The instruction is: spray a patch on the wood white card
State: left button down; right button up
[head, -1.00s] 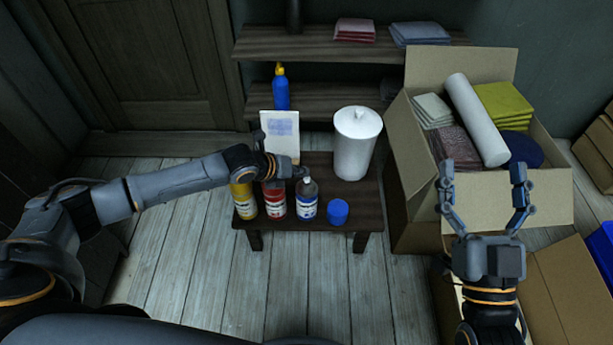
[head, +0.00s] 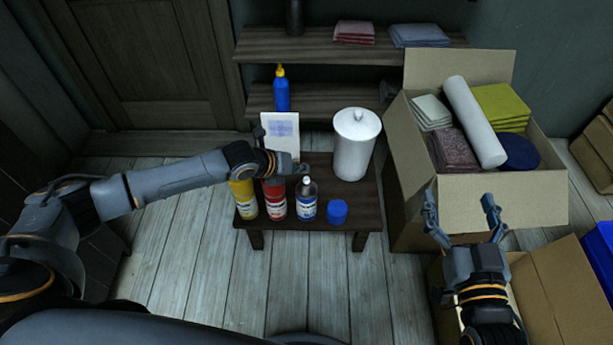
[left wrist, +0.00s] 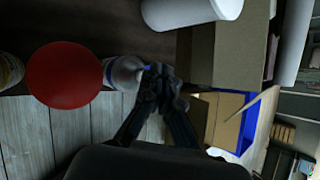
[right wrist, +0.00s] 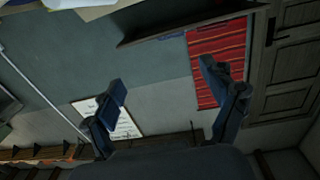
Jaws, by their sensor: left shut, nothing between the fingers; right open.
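The white card (head: 272,145) stands upright at the back of the small dark wood table, with a pale blue patch on its face. A can with a blue label (head: 307,208) stands uncapped at the table's front; it also shows in the left wrist view (left wrist: 121,73). A blue cap (head: 337,212) lies to its right. My left gripper (head: 302,169) is shut and empty, its fingertips close by the can's top; the left wrist view shows them at the nozzle (left wrist: 158,72), contact unclear. My right gripper (head: 460,200) is open and empty in front of the cardboard box.
A red can (head: 276,205) and a yellow can (head: 244,200) stand left of the blue-labelled can, partly under my left arm. A white lidded jar (head: 354,150) stands behind on the right. A full cardboard box (head: 490,200) is right of the table (head: 365,195).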

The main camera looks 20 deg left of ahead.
pick_arm(q)
jog(key=shift+r+p, duration=0.55)
jog(key=shift+r, duration=0.1)
jog(key=shift+r+p, duration=1.3)
pick_arm(e)
jog(key=s+d+f+g+h, duration=0.1)
jog(key=s+d+f+g, duration=0.1)
jog(key=s+f+g, duration=0.3)
jog(key=s+d+f+g+h, duration=0.1)
jog(key=s+d+f+g, duration=0.1)
jog(key=s+f+g, duration=0.3)
jog(key=shift+d+f+m+h, duration=0.3)
jog(key=shift+d+f+h, duration=0.1)
jog(key=shift+f, duration=1.6)
